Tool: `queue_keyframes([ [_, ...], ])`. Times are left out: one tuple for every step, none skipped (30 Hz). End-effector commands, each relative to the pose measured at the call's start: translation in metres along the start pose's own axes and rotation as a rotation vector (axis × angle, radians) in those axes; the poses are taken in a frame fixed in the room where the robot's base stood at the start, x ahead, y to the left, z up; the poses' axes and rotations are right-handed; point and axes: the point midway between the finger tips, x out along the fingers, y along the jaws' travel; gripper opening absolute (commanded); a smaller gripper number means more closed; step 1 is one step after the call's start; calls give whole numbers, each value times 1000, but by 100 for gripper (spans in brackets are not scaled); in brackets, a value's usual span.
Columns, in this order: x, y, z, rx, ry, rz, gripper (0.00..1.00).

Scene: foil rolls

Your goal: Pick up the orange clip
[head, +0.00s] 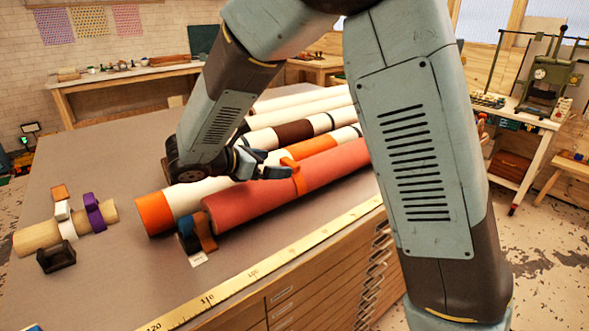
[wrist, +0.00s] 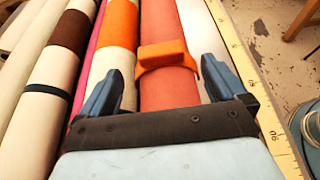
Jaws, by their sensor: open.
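The orange clip (head: 297,178) sits around the red roll (head: 325,185), partway along its length. In the wrist view, the clip (wrist: 162,54) has a flat raised block on top and a band that curves down both sides of the roll (wrist: 168,88). My gripper (head: 274,164) is open and empty, just left of the clip in the head view. In the wrist view, the blue fingers of my gripper (wrist: 161,70) appear on either side of the red roll, with the clip between and slightly beyond their tips. Contact with the clip cannot be told.
An orange-and-white roll (head: 154,212) lies close beside the red one, with more rolls behind. A brown-orange clip (head: 205,231) sits near the red roll's front end. A short tube (head: 36,238) carries several clips at left. A yellow ruler (head: 262,268) edges the table.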

Motion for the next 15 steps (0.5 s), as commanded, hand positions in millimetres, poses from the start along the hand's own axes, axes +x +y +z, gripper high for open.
queue_keyframes([
  [6, 0, 0, 0, -1, -3, 98],
  [9, 0, 1, 0, -1, -3, 98],
  [15, 0, 1, -1, -1, -2, 98],
  [19, 0, 1, -1, -1, -2, 98],
  [24, 0, 2, -1, -2, -3, 98],
  [30, 0, 2, -1, -1, -4, 98],
  [34, 0, 2, -1, 0, -3, 98],
  [37, 0, 2, 0, 0, -2, 98],
  [41, 0, 2, 0, -1, -2, 98],
  [43, 0, 2, 0, -1, -1, 98],
  [44, 0, 2, 0, 0, -1, 98],
  [45, 0, 2, 0, 0, -1, 98],
  [45, 0, 2, 0, 0, 0, 98],
  [45, 0, 2, 0, 0, 0, 98],
  [45, 0, 2, 0, 0, 0, 98],
])
